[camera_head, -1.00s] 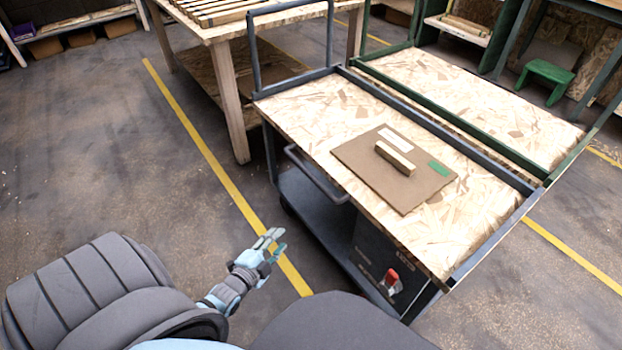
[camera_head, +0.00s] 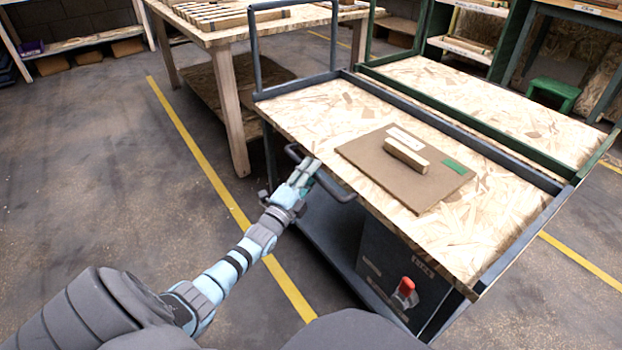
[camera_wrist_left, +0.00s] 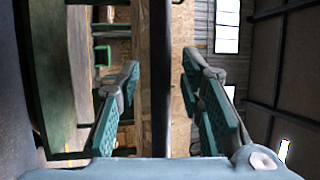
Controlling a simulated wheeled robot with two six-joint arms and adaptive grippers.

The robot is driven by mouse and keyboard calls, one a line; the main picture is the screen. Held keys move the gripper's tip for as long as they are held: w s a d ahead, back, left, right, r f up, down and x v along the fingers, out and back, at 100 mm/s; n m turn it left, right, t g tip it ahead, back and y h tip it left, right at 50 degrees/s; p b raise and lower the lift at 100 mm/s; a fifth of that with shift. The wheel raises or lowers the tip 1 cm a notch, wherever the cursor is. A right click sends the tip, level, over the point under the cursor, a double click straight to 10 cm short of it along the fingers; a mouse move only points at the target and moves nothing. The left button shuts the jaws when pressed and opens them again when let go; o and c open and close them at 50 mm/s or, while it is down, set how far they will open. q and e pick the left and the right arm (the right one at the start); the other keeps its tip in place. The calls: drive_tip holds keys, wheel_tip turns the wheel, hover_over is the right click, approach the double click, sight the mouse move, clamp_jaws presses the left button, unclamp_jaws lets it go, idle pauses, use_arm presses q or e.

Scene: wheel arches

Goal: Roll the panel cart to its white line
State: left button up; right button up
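The panel cart has a dark grey frame, a pale chipboard deck (camera_head: 300,115) and a lower shelf. A brown panel (camera_head: 385,178) with a wooden block (camera_head: 406,153) lies flat on the deck. The cart's dark handle (camera_head: 337,192) sticks out on its left side. My left gripper (camera_head: 308,172) is at this handle. In the left wrist view the fingers of my left gripper (camera_wrist_left: 160,72) are spread, with the dark handle bar (camera_wrist_left: 160,110) between them and gaps on both sides. My right gripper is out of view. I see no white line.
A green-framed chipboard cart (camera_head: 470,100) stands close along the far side. A wooden table (camera_head: 215,35) stands behind the cart. Yellow lines (camera_head: 205,165) mark the floor. A red switch (camera_head: 406,286) is on the cart's dark box. Floor at the left is clear.

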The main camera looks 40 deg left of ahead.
use_arm(q)
drive_tip(key=shift+w, duration=0.15)
drive_tip(key=shift+c, duration=0.6)
clamp_jaws()
